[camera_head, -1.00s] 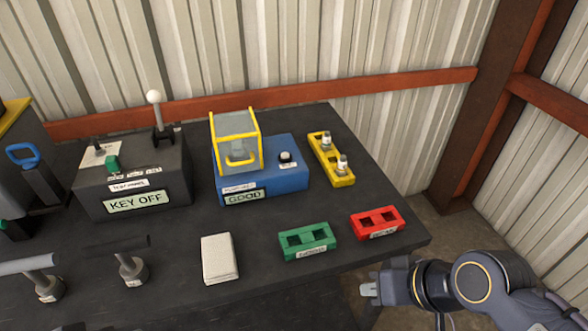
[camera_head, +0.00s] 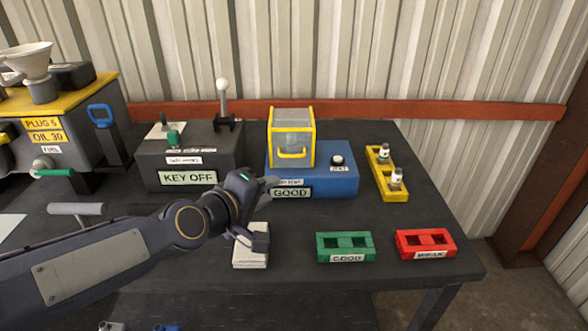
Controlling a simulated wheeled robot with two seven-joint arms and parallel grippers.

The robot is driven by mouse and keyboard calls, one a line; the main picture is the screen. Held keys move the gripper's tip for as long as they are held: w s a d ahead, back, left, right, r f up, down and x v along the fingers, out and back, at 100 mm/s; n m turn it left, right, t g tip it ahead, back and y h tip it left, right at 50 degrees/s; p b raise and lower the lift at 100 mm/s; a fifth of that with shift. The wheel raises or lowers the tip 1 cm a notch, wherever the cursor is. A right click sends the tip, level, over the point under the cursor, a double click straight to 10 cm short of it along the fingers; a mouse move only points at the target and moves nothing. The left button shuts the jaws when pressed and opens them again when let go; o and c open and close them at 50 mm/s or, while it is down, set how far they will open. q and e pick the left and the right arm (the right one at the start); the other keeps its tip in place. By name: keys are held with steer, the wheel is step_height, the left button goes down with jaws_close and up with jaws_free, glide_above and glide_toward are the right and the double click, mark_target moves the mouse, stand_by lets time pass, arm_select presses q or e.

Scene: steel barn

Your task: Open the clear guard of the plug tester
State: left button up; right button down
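My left gripper (camera_head: 268,210) comes in from the left, in front of the tester's left front corner and below the handle. Its fingers look spread, with nothing seen between them. It is apart from the handle, and its upper finger covers part of the tester's label. My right gripper is out of view.
A "KEY OFF" box (camera_head: 190,160) with a white-knobbed lever stands left of the tester. A pale pad (camera_head: 250,258) lies under my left gripper. Green (camera_head: 345,240) and red (camera_head: 425,238) trays lie at the front right. A yellow rack (camera_head: 385,180) with plugs stands right of the tester.

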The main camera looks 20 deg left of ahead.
mark_target(291, 157)
arm_select(q)
steer(key=w+n+t, duration=0.1)
steer(key=w+n, duration=0.1)
steer(key=w, duration=0.2)
steer(key=w+f+n+y+b, duration=0.1)
steer(key=w, duration=0.4)
steer(key=w+n+t+y+b, duration=0.1)
steer(key=w+n, duration=0.1)
steer(key=w, duration=0.3)
steer(key=shift+w+d+f+n+t, duration=0.15)
steer(key=shift+d+f+n+t, duration=0.1)
steer(key=shift+d+n+t, duration=0.1)
jaws_close()
